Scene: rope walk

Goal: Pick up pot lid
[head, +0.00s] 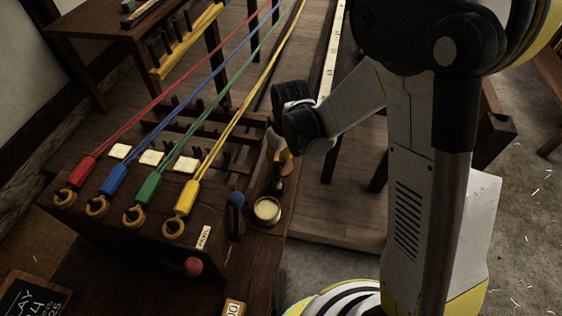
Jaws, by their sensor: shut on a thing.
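My gripper (281,168) is at the end of my arm, just above and right of the dark wooden bench head. Its fingers are small and partly in shadow. A small dark thing (278,185) sits at the fingertips and appears to be the pot lid, held just behind the pot; its outline is hard to make out. The round pot (267,210) stands uncovered on the bench's right end, with pale cream-coloured contents showing. I cannot tell whether the lid touches the pot or the bench.
Red, blue, green and yellow ropes (223,133) run from hooks on the bench head (150,230) toward the back. A blue-knobbed lever (236,200) stands left of the pot, and a red knob (193,267) is on the front. Open floor lies right.

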